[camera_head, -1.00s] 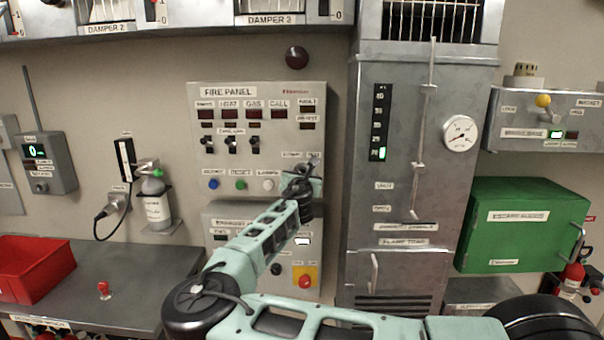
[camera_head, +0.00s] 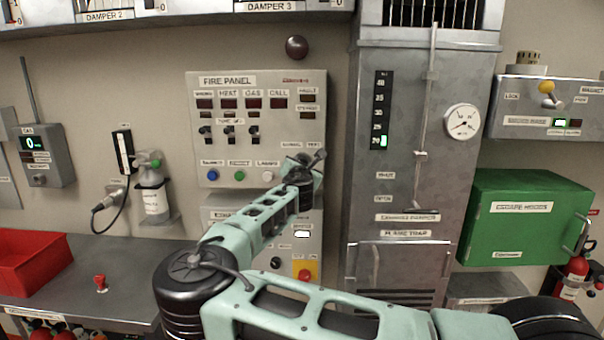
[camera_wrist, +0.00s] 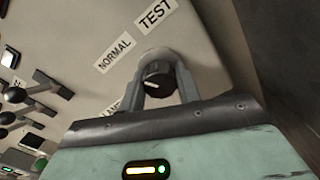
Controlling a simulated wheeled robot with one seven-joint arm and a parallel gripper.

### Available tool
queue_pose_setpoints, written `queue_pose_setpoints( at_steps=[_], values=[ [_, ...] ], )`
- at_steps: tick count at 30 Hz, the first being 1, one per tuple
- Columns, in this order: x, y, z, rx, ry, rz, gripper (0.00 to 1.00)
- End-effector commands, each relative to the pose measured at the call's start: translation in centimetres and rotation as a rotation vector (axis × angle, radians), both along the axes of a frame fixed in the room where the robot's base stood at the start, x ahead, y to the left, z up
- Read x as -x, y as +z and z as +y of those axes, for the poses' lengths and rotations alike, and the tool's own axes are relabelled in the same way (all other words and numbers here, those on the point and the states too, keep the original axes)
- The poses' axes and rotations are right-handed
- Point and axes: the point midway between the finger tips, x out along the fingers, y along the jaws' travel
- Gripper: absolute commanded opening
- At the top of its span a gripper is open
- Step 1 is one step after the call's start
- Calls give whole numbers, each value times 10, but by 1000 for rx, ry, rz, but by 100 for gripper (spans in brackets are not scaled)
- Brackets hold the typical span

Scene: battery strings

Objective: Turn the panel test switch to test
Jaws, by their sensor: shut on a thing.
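The panel test switch is a round black knob (camera_wrist: 158,84) with a white mark on its face. In the wrist view my gripper (camera_wrist: 161,77) has its two grey fingers on either side of the knob, shut on it. The NORMAL label (camera_wrist: 114,52) lies up and left of the knob and the TEST label (camera_wrist: 155,15) lies above it. The mark's exact label is hard to tell. In the head view my gripper (camera_head: 306,162) is at the lower right of the fire panel (camera_head: 262,87) and hides the knob.
Toggle levers (camera_wrist: 16,94) stick out at the left of the wrist view. Blue, green and white buttons (camera_head: 240,175) sit left of my gripper in the head view. A grey box with a red knob on yellow (camera_head: 305,273) is below. The steel flame trap column (camera_head: 360,205) stands right.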

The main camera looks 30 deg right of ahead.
Motion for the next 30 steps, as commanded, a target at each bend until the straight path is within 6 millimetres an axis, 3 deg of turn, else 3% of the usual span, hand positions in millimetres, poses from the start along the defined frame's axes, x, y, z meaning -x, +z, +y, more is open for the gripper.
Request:
queue_pose_setpoints(
  at_steps=[30],
  values=[
    [0,-5,0,-799,-1,-541,10]
  ],
)
